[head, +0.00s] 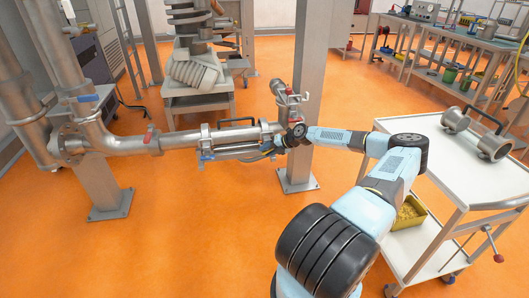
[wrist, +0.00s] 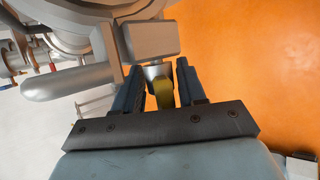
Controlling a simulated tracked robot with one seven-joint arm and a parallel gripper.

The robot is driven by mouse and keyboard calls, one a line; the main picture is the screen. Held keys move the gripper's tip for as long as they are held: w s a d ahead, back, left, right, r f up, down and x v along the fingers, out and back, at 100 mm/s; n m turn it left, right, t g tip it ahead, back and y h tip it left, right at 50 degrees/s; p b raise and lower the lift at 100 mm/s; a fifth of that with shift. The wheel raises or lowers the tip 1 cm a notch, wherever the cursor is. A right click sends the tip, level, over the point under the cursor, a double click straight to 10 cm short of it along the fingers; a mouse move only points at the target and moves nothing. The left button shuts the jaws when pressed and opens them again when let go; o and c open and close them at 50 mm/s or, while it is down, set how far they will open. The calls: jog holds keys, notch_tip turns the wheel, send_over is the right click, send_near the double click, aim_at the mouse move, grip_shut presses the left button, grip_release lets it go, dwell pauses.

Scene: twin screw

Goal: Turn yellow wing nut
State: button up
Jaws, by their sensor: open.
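The yellow wing nut (wrist: 164,93) shows in the wrist view, between the two fingers of my gripper (wrist: 161,85), just under a grey metal clamp block (wrist: 152,40). My gripper is open, with a finger on each side of the nut; I cannot tell whether either finger touches it. In the head view my gripper (head: 276,145) is at the pipe clamp by the right end of the horizontal steel pipe. The wing nut is too small or hidden to make out there.
The steel pipe (head: 185,140) runs left from the clamp, with a grey post (head: 303,90) close behind. A white cart (head: 455,160) holding a metal pipe piece (head: 477,132) stands at the right. The orange floor (head: 190,230) in front is clear.

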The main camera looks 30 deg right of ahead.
aim_at(267, 151)
jog(key=v, duration=1.3)
jog(key=shift+s+r, duration=0.15)
jog(key=shift+r, duration=0.1)
jog(key=shift+d, duration=0.1)
